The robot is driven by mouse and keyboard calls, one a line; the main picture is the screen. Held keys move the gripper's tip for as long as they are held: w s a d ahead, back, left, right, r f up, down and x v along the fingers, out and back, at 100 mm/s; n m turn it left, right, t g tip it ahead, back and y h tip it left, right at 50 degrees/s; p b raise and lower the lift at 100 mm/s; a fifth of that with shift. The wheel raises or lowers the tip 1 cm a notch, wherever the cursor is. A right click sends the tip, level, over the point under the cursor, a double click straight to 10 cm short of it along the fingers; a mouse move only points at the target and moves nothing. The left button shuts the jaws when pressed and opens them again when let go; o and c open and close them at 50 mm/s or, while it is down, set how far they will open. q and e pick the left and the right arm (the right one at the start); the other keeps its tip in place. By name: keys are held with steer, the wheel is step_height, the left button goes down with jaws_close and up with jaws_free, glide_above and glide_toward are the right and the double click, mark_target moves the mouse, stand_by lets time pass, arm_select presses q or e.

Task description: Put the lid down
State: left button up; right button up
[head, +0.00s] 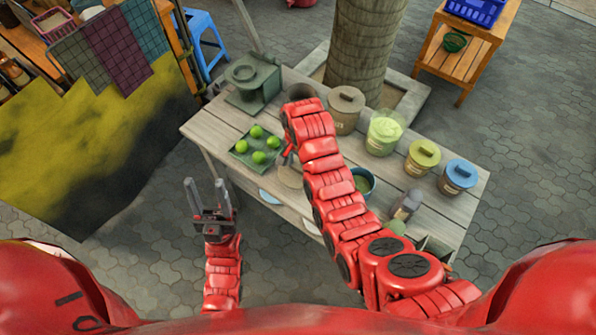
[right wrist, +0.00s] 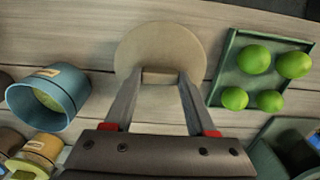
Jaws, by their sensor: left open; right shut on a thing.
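The lid (right wrist: 150,48) is a flat tan disc with a small block handle. My right gripper (right wrist: 160,84) is shut on that handle, and the lid is over the table beside the lime tray. I cannot tell whether it touches the planks. In the head view the lid (head: 290,178) is partly hidden behind my right arm. An open jar with light green contents (head: 385,133) stands on the table without a lid. My left gripper (head: 207,184) is open and empty, off the table's front left side.
A green tray (head: 241,149) holds several limes, just left of the lid. A blue-rimmed pot (head: 363,181) stands to its right. Lidded jars in brown (head: 345,108), olive (head: 422,158) and blue (head: 458,177) line the table's back and right. A dark green stand (head: 252,82) occupies the back left corner.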

mark_target(298, 168)
steer(key=shift+w, duration=0.4)
steer(key=shift+p, duration=0.4)
step_height(298, 168, down, 3)
steer(key=shift+p, duration=0.75)
steer(key=shift+w+f, duration=0.1)
steer(key=shift+f, duration=0.1)
steer(key=shift+f, duration=0.1)
steer(key=o, duration=0.9)
steer(key=shift+f, duration=0.1)
steer(key=o, duration=0.4)
steer(key=shift+o, duration=0.2)
